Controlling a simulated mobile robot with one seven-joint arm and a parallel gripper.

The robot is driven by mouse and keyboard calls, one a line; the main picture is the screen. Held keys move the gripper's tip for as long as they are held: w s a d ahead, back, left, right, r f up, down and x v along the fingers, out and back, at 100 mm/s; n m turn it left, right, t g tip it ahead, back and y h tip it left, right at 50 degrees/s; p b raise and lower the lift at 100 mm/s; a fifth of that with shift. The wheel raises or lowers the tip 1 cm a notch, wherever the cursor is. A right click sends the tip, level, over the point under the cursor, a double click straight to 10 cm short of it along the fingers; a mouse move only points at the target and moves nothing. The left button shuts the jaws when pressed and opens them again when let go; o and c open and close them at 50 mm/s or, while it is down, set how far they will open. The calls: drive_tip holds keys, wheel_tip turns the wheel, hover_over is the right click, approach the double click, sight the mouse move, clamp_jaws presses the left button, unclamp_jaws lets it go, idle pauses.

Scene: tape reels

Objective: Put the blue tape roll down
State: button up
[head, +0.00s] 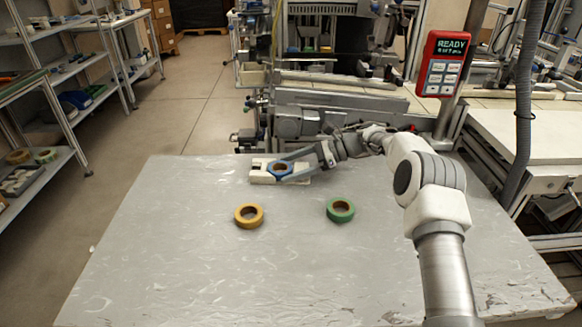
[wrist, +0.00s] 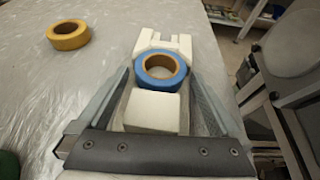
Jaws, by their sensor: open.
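The blue tape roll (head: 272,171) lies flat at the far side of the grey table, with its brown core showing. In the wrist view the blue tape roll (wrist: 160,84) sits at a white block-like piece (wrist: 172,42), with another white block (wrist: 153,112) on its near side. The white piece (head: 258,177) also shows in the head view. My gripper (head: 281,167) is open, with one finger on each side of the roll. In the wrist view my gripper (wrist: 163,70) has its fingers near the roll's sides; whether they touch it I cannot tell.
A yellow tape roll (head: 248,224) and a green tape roll (head: 340,219) lie on the table (head: 200,275) nearer to me. The front of the table is clear. Machinery (head: 310,120) stands behind the table. A red handheld panel reading READY (head: 441,64) is at the upper right.

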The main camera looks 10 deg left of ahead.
drive_tip(key=shift+r, duration=0.1)
drive_tip(key=shift+r, duration=0.35)
drive_tip(key=p+v, duration=0.2)
drive_tip(key=v, duration=1)
drive_tip(key=shift+r, duration=0.2)
drive_tip(key=s+d+r+n+t+h, duration=0.2)
drive_tip(key=s+d+r+n+h, duration=0.2)
drive_tip(key=s+r, duration=0.45)
drive_tip(key=s+d+r+n+t+h, duration=0.3)
drive_tip(key=s+r+n+h, duration=0.1)
drive_tip(key=s+r, duration=0.45)
drive_tip(key=s+d+f+n+t+h, duration=0.1)
drive_tip(key=s+d, duration=0.3)
drive_tip(key=s, duration=0.4)
drive_tip(key=s+d+f+n+t+h, duration=0.1)
drive_tip(key=s+d+n+t+h, duration=0.1)
drive_tip(key=s, duration=0.5)
drive_tip(key=s+d+f+n+t+h, duration=0.1)
drive_tip(key=s+d+f+n+h, duration=0.1)
drive_tip(key=s+d, duration=0.4)
drive_tip(key=s+n, duration=0.1)
drive_tip(key=s, duration=0.1)
drive_tip(key=shift+s+d+n, duration=0.15)
drive_tip(key=shift+s+n, duration=0.15)
drive_tip(key=shift+n, duration=0.1)
